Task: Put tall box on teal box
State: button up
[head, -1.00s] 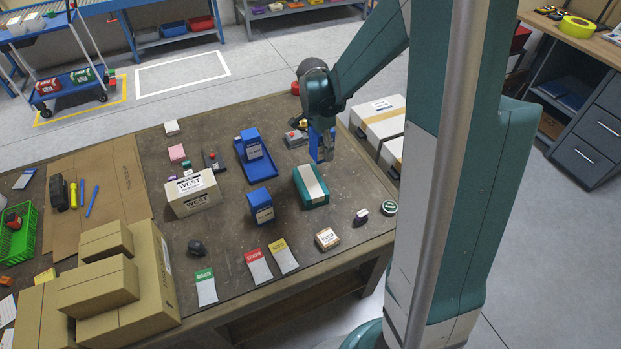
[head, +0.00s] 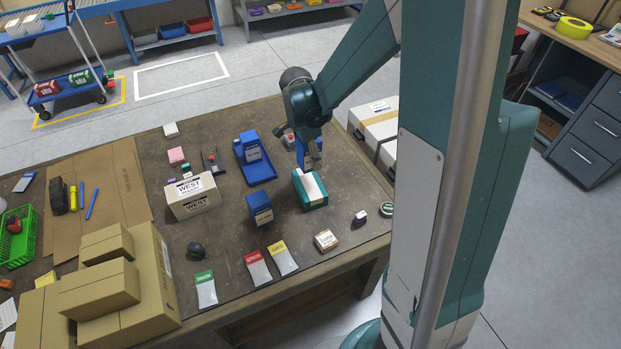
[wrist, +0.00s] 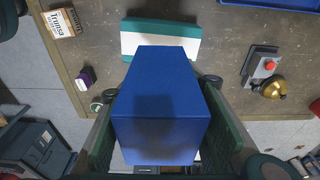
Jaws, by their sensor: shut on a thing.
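My gripper (head: 314,156) is shut on a blue box, the tall box (head: 301,153), which also fills the middle of the wrist view (wrist: 160,110). The teal box (head: 316,199) with a pale band lies on the table just in front of and below the held box. In the wrist view the teal box (wrist: 184,30) shows beyond the blue box, which hides part of its near edge. The held box looks upright over or beside the teal box's far edge. I cannot tell whether they touch.
A similar blue box (head: 260,209) stands left of the teal box. Another stands in a blue tray (head: 257,175). A small carton (head: 326,240) and a round green tin (head: 386,209) are near the front edge. A device with a red button (wrist: 265,65) is close by.

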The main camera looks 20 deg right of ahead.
aim_at(306, 153)
jog(key=shift+f, duration=2.4)
jog(key=shift+f, duration=0.15)
jog(key=shift+f+b, duration=0.5)
jog(key=shift+f, duration=1.45)
jog(key=shift+f, duration=0.1)
jog(key=o, duration=1.1)
jog(key=shift+c, duration=0.2)
jog(key=shift+a+r+p, duration=0.25)
jog(key=shift+a+r, duration=0.05)
jog(key=shift+r, duration=1.7)
jog(key=shift+a+r+p, duration=0.2)
jog(key=shift+a+r, duration=0.1)
jog(key=shift+r, duration=1.75)
jog(key=shift+a+r+p, duration=0.25)
jog(key=shift+a+r, duration=0.05)
jog(key=shift+r, duration=1.7)
